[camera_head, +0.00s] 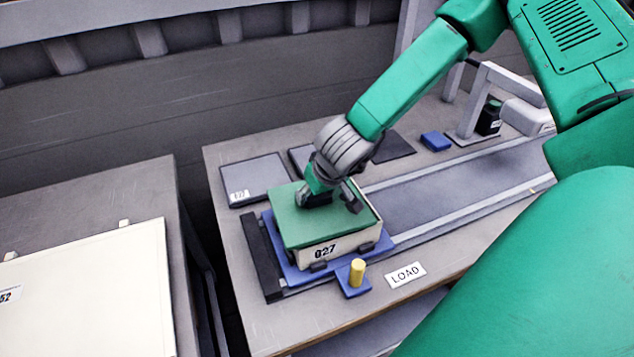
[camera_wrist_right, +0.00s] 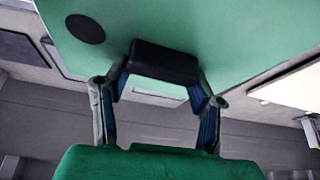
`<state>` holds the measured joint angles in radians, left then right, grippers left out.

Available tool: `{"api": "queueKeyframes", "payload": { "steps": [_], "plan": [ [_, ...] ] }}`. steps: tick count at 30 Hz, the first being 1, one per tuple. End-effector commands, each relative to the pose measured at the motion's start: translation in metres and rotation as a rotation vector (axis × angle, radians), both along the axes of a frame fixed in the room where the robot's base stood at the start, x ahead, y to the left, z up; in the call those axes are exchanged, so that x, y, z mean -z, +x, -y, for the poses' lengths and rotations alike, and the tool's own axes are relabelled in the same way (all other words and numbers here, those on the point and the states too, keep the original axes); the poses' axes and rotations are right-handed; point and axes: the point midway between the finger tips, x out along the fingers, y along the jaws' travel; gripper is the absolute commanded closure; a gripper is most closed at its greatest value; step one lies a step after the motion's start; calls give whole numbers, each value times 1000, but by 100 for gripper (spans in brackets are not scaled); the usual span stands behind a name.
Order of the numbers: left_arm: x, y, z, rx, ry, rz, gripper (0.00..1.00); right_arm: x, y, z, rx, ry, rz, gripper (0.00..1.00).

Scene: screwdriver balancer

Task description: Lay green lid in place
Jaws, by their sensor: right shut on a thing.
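The green lid (camera_head: 303,226) is a flat plate at the top of a cream box (camera_head: 345,243) marked 027. A strip of the box's rim shows along the lid's right side; I cannot tell whether the lid sits flush. My right gripper (camera_head: 328,197) is above the lid, shut on its black handle. In the right wrist view the fingers (camera_wrist_right: 162,86) close around the dark handle (camera_wrist_right: 165,62), with the green lid (camera_wrist_right: 230,35) behind it. The box stands on a blue tray (camera_head: 285,268). My left gripper is not in view.
A small blue block with a yellow peg (camera_head: 357,272) stands in front of the box, beside a LOAD label (camera_head: 406,275). A grey conveyor track (camera_head: 450,190) runs to the right. Dark flat plates (camera_head: 255,178) lie behind. A cream panel (camera_head: 90,290) lies on the left table.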

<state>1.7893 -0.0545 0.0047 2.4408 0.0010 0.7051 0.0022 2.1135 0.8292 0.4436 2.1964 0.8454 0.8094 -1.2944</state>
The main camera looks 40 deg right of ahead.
Motion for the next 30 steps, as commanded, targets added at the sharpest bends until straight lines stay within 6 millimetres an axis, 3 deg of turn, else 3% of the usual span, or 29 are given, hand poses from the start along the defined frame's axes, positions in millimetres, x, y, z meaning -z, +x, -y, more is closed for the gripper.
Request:
{"api": "queueKeyframes", "payload": {
  "steps": [1,2,3,19,30],
  "plan": [
    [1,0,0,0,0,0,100,4,-4,-2,-5,8,-12,39],
    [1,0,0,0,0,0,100,4,-4,-2,-5,7,-12,29],
    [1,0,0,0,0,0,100,4,-4,-2,-3,6,-11,25],
    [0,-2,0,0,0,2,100,-2,-4,2,0,5,-3,25],
    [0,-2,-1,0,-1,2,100,-58,-28,-4,-1,3,1,25]
  ]
}}
